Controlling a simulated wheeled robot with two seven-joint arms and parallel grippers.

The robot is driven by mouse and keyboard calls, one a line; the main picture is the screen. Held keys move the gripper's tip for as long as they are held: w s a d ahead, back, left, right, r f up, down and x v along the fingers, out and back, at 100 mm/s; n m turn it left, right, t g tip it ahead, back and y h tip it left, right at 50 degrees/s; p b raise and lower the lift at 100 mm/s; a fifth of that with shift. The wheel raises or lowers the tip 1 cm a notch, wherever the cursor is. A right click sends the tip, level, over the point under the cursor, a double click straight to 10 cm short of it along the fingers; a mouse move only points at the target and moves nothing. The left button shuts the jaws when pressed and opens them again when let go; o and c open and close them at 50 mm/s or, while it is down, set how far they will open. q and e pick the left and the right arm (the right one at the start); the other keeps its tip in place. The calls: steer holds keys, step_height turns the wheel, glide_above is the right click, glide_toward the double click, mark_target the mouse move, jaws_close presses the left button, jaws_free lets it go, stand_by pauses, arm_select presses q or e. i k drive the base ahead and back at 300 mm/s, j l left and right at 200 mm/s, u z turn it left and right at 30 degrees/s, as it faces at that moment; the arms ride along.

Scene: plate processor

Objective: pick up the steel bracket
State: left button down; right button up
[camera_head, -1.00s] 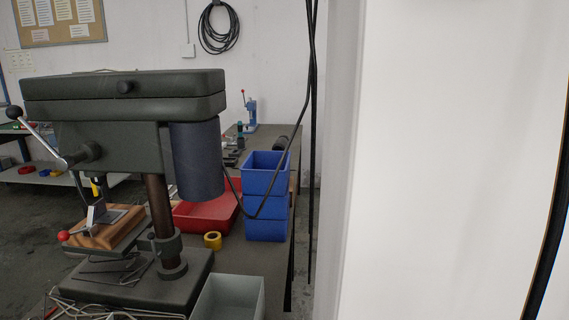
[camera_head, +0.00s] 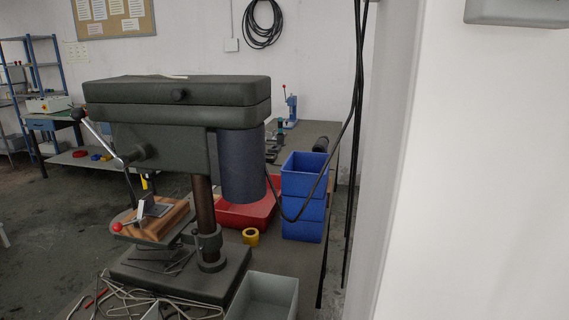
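A small grey angled metal piece (camera_head: 156,209), which looks like the steel bracket, sits on a wooden block (camera_head: 172,222) on the drill press table. One part of it lies flat and one part stands up. The dark green drill press (camera_head: 165,140) stands over it, with its lever and red knob close by on the left. Neither of my grippers is in view.
Blue stacked bins (camera_head: 303,222), a red bin (camera_head: 238,215) and yellow tape (camera_head: 250,236) are behind the press. A grey bin (camera_head: 268,297) and loose metal rods (camera_head: 130,303) are in front. A white wall (camera_head: 480,180) fills the right. Open floor (camera_head: 50,220) lies left.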

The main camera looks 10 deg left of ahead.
mark_target(152, 209)
steer(key=j+z, duration=0.9)
steer(key=j, duration=0.45)
steer(key=k+j+z, duration=0.15)
steer(key=j, duration=0.35)
steer(key=k+j, duration=0.1)
steer(key=j, duration=0.35)
steer(key=k+j+z, duration=0.1)
steer(key=j, duration=0.35)
steer(key=k+j+z, duration=0.1)
steer(key=j, duration=0.35)
steer(key=k+j, duration=0.15)
steer(key=j, duration=0.3)
steer(key=k+j, duration=0.1)
steer(key=j, duration=0.3)
steer(key=k+j, duration=0.1)
steer(key=j, duration=0.25)
steer(key=k+j, duration=0.1)
steer(key=j, duration=0.3)
steer(key=i+l, duration=0.15)
steer(key=l, duration=0.15)
steer(key=i+l, duration=0.1)
steer(key=l, duration=0.25)
